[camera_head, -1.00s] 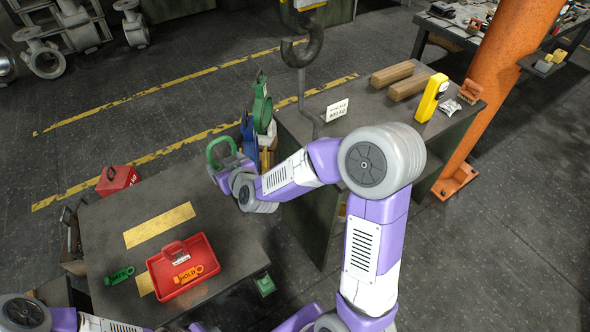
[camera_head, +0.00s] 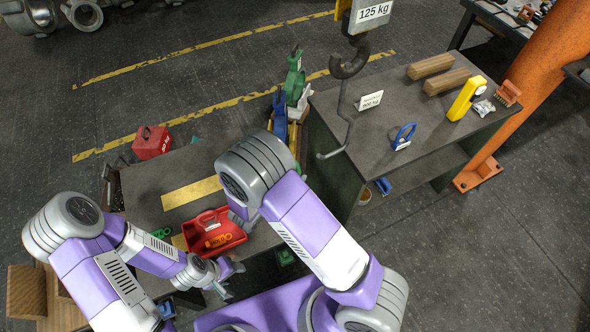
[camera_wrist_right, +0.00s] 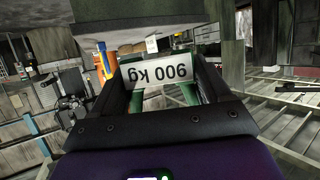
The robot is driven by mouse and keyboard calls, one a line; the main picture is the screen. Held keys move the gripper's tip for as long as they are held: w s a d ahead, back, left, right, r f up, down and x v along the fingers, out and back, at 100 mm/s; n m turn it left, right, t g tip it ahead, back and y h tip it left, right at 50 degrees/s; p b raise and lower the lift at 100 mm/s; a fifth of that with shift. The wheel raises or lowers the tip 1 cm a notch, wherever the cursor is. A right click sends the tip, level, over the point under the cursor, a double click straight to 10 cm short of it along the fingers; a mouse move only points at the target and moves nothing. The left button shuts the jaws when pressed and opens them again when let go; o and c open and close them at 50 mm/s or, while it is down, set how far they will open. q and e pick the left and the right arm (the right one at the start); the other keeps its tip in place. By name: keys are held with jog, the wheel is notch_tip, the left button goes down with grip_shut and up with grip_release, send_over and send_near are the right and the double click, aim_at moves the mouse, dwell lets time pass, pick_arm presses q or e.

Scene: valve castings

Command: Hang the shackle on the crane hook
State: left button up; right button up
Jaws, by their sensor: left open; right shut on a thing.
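The crane hook (camera_head: 350,66) hangs under a block marked 125 kg (camera_head: 371,14), above the left end of the right-hand bench. My right gripper (camera_wrist_right: 165,78) is shut on a green shackle (camera_wrist_right: 191,94) with a white 900 kg label (camera_wrist_right: 162,72), upside down in the right wrist view. In the head view my right arm hides this shackle. My left gripper (camera_head: 226,281) is open and empty, by the front of the red tray (camera_head: 236,243).
A blue shackle (camera_head: 403,137) stands on the right-hand bench (camera_head: 425,135), with a white sign (camera_head: 370,100), wooden blocks (camera_head: 447,81) and a yellow device (camera_head: 466,100). Green and blue gear (camera_head: 294,80) stands between the benches. A red box (camera_head: 152,142) is at the left. An orange column (camera_head: 525,85) rises at the right.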

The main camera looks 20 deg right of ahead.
jog(key=s+r+m+g+h+p, duration=0.1)
jog(key=s+r+m+g+p, duration=0.1)
jog(key=s+r, duration=0.1)
jog(key=w+d+f+b, duration=0.1)
jog(key=d+f+b, duration=0.2)
jog(key=d, duration=0.9)
jog(key=shift+w+d+b, duration=0.15)
jog(key=shift+d+b, duration=0.1)
jog(key=shift+b, duration=1.6)
jog(key=shift+f, duration=0.1)
jog(key=o, duration=1.4)
jog(key=shift+g, duration=0.3)
